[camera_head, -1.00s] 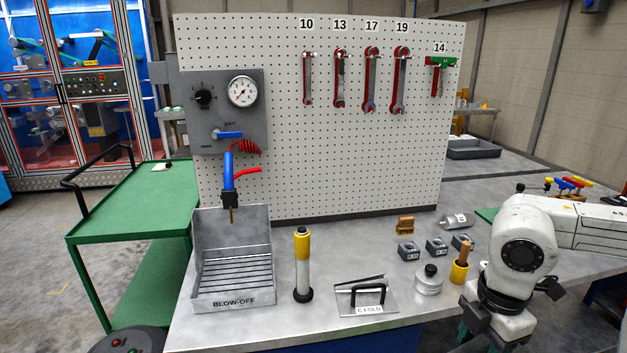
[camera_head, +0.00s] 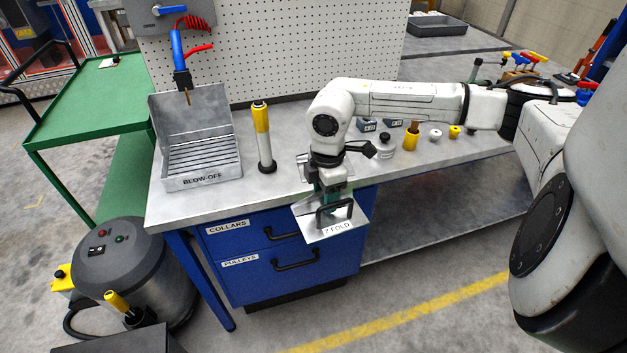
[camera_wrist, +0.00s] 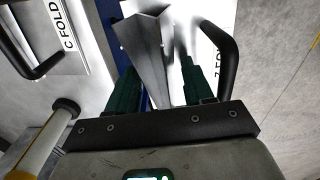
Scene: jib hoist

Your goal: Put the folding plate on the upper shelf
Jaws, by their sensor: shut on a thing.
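My gripper (camera_head: 331,188) is shut on a bent grey metal plate marked Z FOLD (camera_head: 312,226), in front of the bench's front edge. The plate has a black handle and hangs tilted before the blue drawers. In the wrist view the plate's upright grey flange (camera_wrist: 148,55) stands between the dark green fingers (camera_wrist: 160,82), and its handle (camera_wrist: 229,58) is at the right. Another plate marked C FOLD (camera_wrist: 74,30), also with a black handle, shows at the left of the wrist view. In the head view my gripper mostly hides it. I cannot make out an upper shelf.
The bench top (camera_head: 215,205) holds a blow-off tray (camera_head: 201,180), a yellow-topped cylinder (camera_head: 263,140) and several small parts at the right. A low grey shelf (camera_head: 440,225) lies right of the blue drawers (camera_head: 275,265). A green cart (camera_head: 90,105) stands left.

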